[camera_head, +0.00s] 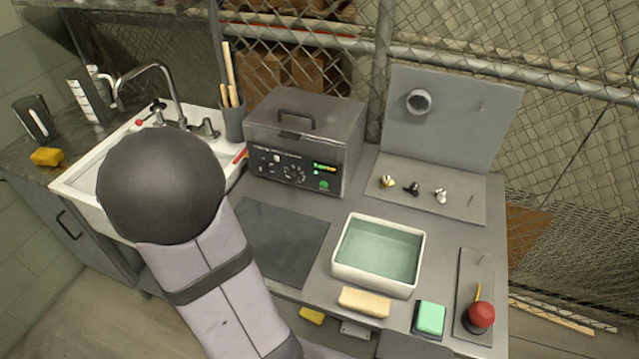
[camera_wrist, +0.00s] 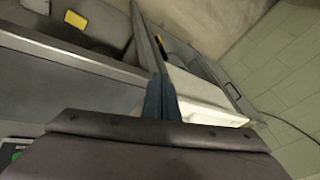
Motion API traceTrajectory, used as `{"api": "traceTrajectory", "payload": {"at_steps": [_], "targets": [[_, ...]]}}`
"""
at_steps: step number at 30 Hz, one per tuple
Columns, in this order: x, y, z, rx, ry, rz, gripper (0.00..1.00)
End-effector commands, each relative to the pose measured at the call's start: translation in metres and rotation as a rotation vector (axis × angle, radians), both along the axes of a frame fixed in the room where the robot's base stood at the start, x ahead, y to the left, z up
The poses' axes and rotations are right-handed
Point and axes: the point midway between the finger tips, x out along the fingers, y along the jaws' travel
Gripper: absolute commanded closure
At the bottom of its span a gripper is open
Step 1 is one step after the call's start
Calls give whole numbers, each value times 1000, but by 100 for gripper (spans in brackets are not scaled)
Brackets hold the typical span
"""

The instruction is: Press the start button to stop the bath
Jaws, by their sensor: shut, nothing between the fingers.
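The bath is a grey metal box with a lid handle (camera_head: 305,130), at the back centre of the bench in the head view. Its front panel has knobs and a lit green and yellow display (camera_head: 324,168). The green start button (camera_head: 324,185) sits below that display. My gripper (camera_wrist: 160,92) shows in the wrist view as shut, empty blue-grey fingers above a dark body. It is hidden behind my dark round arm joint in the head view. A small green patch (camera_wrist: 17,152) shows at the wrist view's lower left; I cannot tell whether it is the button.
A white sink (camera_head: 85,190) with a tap stands at left. A tool cup (camera_head: 234,125) stands left of the bath. A water-filled white tub (camera_head: 342,275), a cream block (camera_head: 364,302), a green block (camera_head: 430,317) and a red knob (camera_head: 481,315) are at front right. A dark mat (camera_head: 275,245) is clear.

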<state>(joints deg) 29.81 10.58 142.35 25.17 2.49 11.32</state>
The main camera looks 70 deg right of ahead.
Motion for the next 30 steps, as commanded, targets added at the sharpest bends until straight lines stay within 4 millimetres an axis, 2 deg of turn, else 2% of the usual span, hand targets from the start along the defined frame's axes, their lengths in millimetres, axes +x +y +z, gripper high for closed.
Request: {"api": "traceTrajectory", "payload": {"at_steps": [1,6,12,15,18,22,27,30], "targets": [[-5,-24,0,-10,-19,-102,100],[-31,-95,-3,-70,-86,-407,100],[-83,-164,-4,-159,-133,-728,100],[-112,-189,-4,-206,-144,-864,100],[-139,-208,-3,-248,-151,-973,100],[-166,-223,-3,-291,-155,-1074,100],[-186,-231,-2,-321,-155,-1144,100],[-190,-233,-2,-329,-155,-1158,100]]}}
